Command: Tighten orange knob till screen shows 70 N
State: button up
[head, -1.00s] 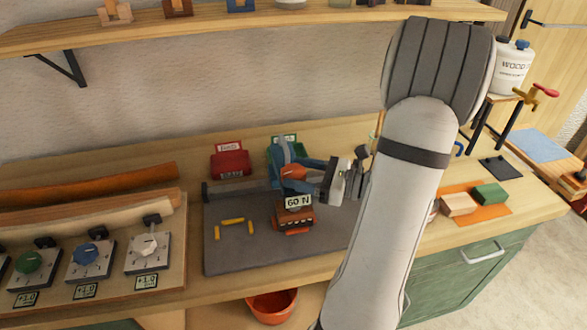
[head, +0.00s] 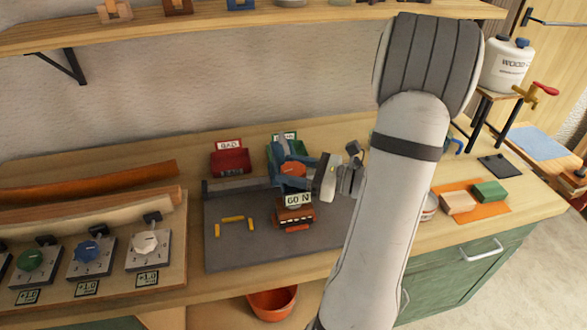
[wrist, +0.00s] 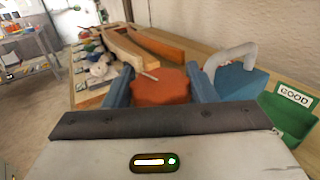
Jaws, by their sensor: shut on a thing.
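The orange knob (head: 293,170) sits on top of a small clamp device on the grey mat. It also shows in the wrist view (wrist: 160,86) between two blue fingers. My gripper (head: 292,172) is shut on the knob, one finger on either side. The screen (head: 298,200) on the device reads 60 N. Below it is the device's orange-brown body (head: 294,217). The rest of the knob's far side is hidden by my fingers.
A red BAD bin (head: 230,160) and a green GOOD bin (wrist: 290,118) stand behind the mat (head: 235,255). Dial blocks (head: 92,258) and bent laths (head: 100,195) lie left. Sanding blocks (head: 473,199) lie right. A shelf (head: 215,25) hangs above.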

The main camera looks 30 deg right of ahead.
jog(key=shift+n+g+y, duration=0.3)
jog(key=shift+g, duration=0.1)
jog(key=o, duration=0.7)
jog(key=b+v, duration=0.1)
jog(key=v, duration=0.7)
jog(key=shift+a, duration=0.1)
